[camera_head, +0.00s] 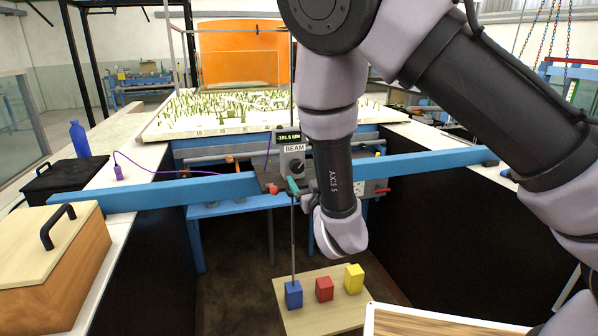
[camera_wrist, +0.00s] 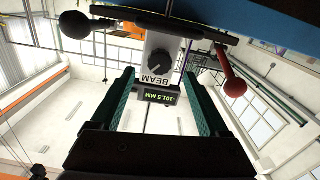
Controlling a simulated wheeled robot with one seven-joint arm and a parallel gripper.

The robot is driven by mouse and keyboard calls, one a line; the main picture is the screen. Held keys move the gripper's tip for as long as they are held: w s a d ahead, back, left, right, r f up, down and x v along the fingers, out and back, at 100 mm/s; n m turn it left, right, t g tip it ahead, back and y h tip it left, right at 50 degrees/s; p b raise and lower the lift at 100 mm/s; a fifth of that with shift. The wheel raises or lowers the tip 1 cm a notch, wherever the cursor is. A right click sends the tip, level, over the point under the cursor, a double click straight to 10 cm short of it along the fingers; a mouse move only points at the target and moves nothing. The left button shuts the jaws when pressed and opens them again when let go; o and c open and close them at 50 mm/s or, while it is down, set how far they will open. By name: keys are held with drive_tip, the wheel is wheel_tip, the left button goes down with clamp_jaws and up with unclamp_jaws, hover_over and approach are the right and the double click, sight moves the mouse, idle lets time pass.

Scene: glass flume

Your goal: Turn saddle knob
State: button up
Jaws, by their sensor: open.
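The saddle is a small grey box labelled BEAM with a lit display on top, mounted at the blue beam (camera_head: 150,193). Its round black saddle knob (camera_head: 297,167) faces me. In the wrist view the knob (camera_wrist: 160,61) shows a pale pointer mark and sits just beyond my fingertips, about midway between them. My gripper (camera_wrist: 158,76) is open, with green pads on both fingers and nothing between them. In the head view, part of my gripper (camera_head: 292,186) shows just below the knob. I cannot tell whether a finger touches the saddle.
A red ball-ended lever (camera_wrist: 235,88) and a black ball (camera_wrist: 74,25) flank the saddle in the wrist view. A thin vertical rod (camera_head: 293,240) hangs below it toward blue (camera_head: 293,295), red (camera_head: 324,289) and yellow (camera_head: 354,279) blocks on a board.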

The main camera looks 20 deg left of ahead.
sight(298, 169)
drive_tip(key=x, duration=0.6)
clamp_jaws()
idle(0.3)
unclamp_jaws()
drive_tip(key=v, duration=1)
drive_tip(key=shift+s+d, duration=0.2)
drive_tip(key=shift+s, duration=0.15)
